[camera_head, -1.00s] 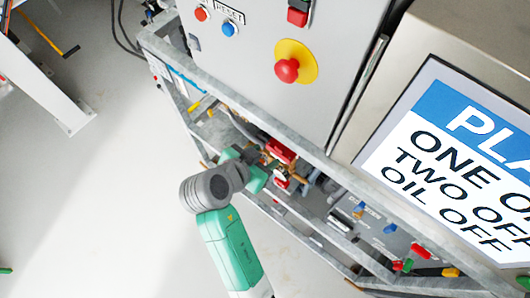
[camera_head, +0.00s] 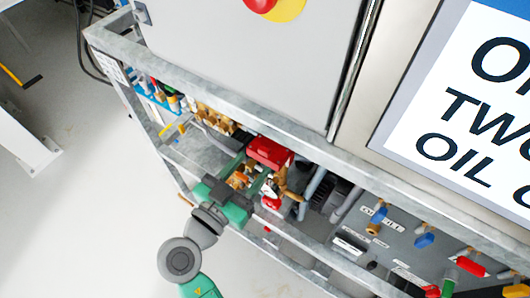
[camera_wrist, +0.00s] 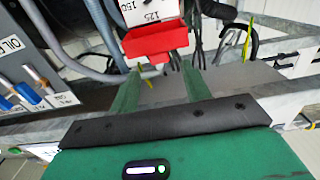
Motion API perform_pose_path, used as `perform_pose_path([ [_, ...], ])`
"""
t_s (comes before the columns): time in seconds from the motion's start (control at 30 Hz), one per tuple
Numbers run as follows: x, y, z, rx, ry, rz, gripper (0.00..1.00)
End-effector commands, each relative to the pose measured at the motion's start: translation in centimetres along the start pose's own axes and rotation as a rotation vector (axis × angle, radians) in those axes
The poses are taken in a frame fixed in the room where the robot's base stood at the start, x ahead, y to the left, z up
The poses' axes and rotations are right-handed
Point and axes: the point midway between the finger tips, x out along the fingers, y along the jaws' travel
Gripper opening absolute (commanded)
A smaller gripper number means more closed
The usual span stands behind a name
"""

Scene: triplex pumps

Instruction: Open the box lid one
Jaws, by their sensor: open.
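A red box-like part (camera_head: 268,152), possibly the lid, sits inside the metal frame in the head view. In the wrist view the red part (camera_wrist: 155,42) has a sloping front and a white scale marked 125 and 150 above it. My gripper (camera_head: 248,165) reaches into the frame just left of and below the red part. In the wrist view my gripper (camera_wrist: 158,70) shows two green fingers spread apart, with tips near the lower edge of the red part. Nothing is held between them. I cannot tell whether a finger touches it.
A galvanised frame rail (camera_head: 210,95) runs above the opening. A grey cabinet (camera_head: 240,60) and a large sign (camera_head: 470,110) stand above it. Blue-handled valves (camera_head: 424,240) and a red-handled valve (camera_head: 472,267) lie to the right. Hoses crowd the wrist view. Open floor lies at left.

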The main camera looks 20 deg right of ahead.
Motion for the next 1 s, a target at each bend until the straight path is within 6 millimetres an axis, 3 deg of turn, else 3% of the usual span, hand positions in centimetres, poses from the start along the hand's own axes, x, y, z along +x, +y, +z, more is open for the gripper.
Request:
perform_pose_path([
  [0.1, 2.5, 0.1, 0.3, 0.003, -0.001, 0.004, 0.47],
  [0.3, 5.4, 0.1, 0.2, 0.002, -0.002, 0.002, 0.47],
  [0.63, 6.0, 0.0, 0.1, 0.001, -0.002, 0.0, 0.47],
  [0.87, 6.0, 0.0, 0.1, 0.001, -0.002, 0.0, 0.04],
  [1.0, 6.1, 0.0, -0.3, 0.002, -0.016, 0.0, 0.03],
])
